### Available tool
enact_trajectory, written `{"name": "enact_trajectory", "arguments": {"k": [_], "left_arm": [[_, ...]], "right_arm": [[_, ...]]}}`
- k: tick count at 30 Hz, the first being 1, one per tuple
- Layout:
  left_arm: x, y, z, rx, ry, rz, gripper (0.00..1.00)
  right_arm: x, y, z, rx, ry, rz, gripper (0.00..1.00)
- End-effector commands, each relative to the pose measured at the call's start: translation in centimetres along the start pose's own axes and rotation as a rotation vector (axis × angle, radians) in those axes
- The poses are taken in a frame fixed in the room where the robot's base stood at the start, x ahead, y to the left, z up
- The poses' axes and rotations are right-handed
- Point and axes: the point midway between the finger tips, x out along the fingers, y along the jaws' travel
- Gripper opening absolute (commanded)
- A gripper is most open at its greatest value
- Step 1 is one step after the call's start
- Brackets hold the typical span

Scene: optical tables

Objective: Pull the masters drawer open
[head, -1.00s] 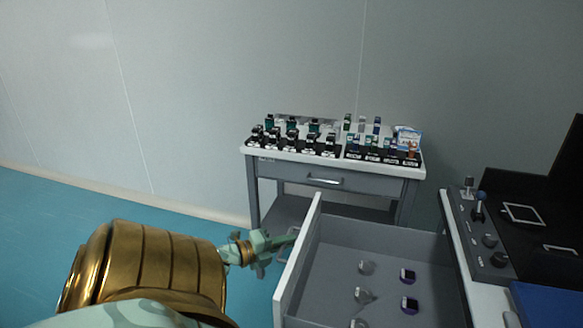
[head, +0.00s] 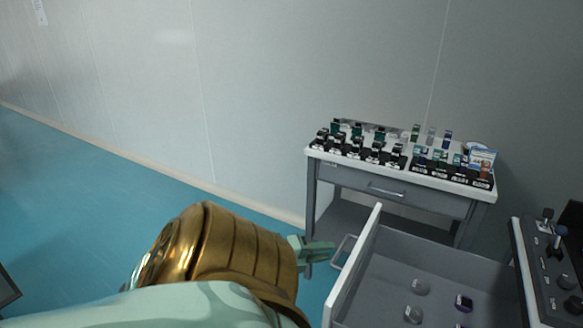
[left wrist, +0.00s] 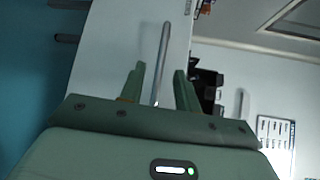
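A grey drawer with a white front (head: 354,270) stands pulled out in the foreground of the head view; no name on it is readable. Its bar handle (head: 342,251) faces my left gripper (head: 322,252). The fingertips are at or just short of the handle's outer bar. In the left wrist view, the handle (left wrist: 162,60) runs between the two spread fingers of my left gripper (left wrist: 158,82), with gaps on both sides. My right gripper is not in view.
A grey cart (head: 312,190) by the wall has a shut drawer with a handle (head: 386,191) and several small mounts on top. A control panel with knobs (head: 545,265) is at right.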

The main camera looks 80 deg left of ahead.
Motion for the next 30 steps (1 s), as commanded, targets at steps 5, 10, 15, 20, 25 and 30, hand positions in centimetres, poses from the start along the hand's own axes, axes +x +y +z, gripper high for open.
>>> {"name": "enact_trajectory", "arguments": {"k": [5, 10, 15, 20, 25, 30], "left_arm": [[-5.2, -0.2, 0.0, -0.003, -0.002, 0.001, 0.32], [-8.7, -0.1, 0.0, -0.002, -0.002, 0.002, 0.32], [-10.5, 0.0, 0.0, 0.000, 0.000, 0.001, 0.32], [-10.9, 0.1, 0.0, 0.000, 0.001, 0.001, 0.32], [-10.9, 0.1, 0.0, 0.000, 0.000, 0.001, 0.32], [-10.9, 0.1, 0.0, 0.000, 0.000, 0.001, 0.32]], "right_arm": [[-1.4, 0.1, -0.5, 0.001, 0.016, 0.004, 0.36], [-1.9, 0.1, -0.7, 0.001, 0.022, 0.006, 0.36], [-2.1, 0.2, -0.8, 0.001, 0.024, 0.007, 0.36], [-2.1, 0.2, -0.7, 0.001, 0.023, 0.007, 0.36], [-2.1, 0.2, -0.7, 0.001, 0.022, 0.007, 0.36], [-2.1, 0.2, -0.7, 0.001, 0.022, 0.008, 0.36]]}}
